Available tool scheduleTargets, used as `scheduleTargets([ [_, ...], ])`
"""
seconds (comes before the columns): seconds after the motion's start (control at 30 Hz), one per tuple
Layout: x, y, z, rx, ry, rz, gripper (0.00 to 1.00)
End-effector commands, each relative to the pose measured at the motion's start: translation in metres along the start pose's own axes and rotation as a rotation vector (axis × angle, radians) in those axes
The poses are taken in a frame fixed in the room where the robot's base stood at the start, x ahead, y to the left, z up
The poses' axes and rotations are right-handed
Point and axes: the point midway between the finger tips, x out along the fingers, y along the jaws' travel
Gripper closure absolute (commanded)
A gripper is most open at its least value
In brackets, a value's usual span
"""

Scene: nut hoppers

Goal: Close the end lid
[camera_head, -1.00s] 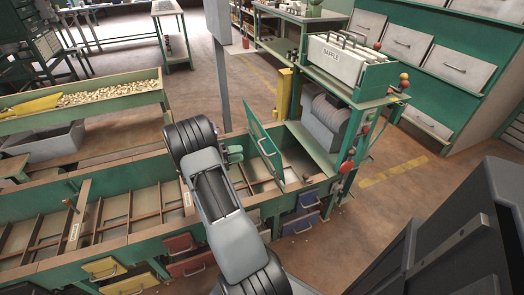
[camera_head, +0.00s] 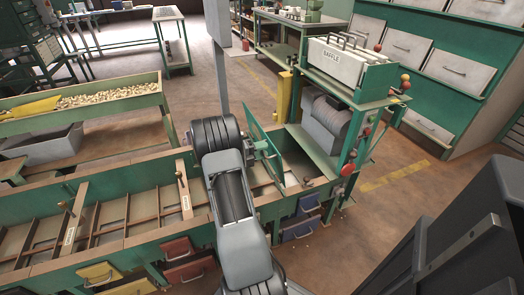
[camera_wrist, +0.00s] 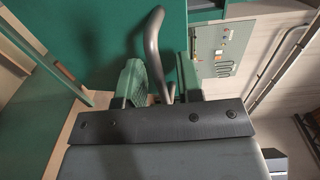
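The end lid (camera_head: 262,135) is a green panel standing raised and tilted over the trough's right end, left of the baffle stand. My gripper (camera_head: 262,149) is at the lid's left face in the head view, with part of the lid hidden behind it. In the wrist view, a dark grey curved handle (camera_wrist: 152,48) stands in front of a green panel (camera_wrist: 100,42). My gripper (camera_wrist: 162,82) has its two green fingers apart, with the handle between them. A gap shows beside the right finger, so I see no firm grip.
The divided trough (camera_head: 125,243) runs left, with coloured drawers below. The baffle box (camera_head: 345,62) and its green stand rise just right of the lid. A nut-filled tray (camera_head: 110,98) is at the back left. Open floor (camera_head: 395,200) lies to the right.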

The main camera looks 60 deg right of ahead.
Motion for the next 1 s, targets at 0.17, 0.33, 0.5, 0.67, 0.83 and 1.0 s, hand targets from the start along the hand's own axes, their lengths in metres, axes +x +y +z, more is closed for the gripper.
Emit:
scheduleTargets([
  [0.17,-0.0002,0.0,0.0,0.0,0.0,0.0,0.78],
  [0.33,-0.0003,0.0,0.0,0.0,0.0,0.0,0.95],
  [0.5,-0.0004,0.0,0.0,0.0,0.0,0.0,1.0],
  [0.67,-0.0005,0.0001,0.0,0.0,0.0,0.0,1.0],
  [0.83,0.0,-0.001,0.001,0.0,-0.002,0.003,1.0],
  [1.0,-0.0051,-0.0083,0.0038,0.0,-0.022,0.04,1.0],
])
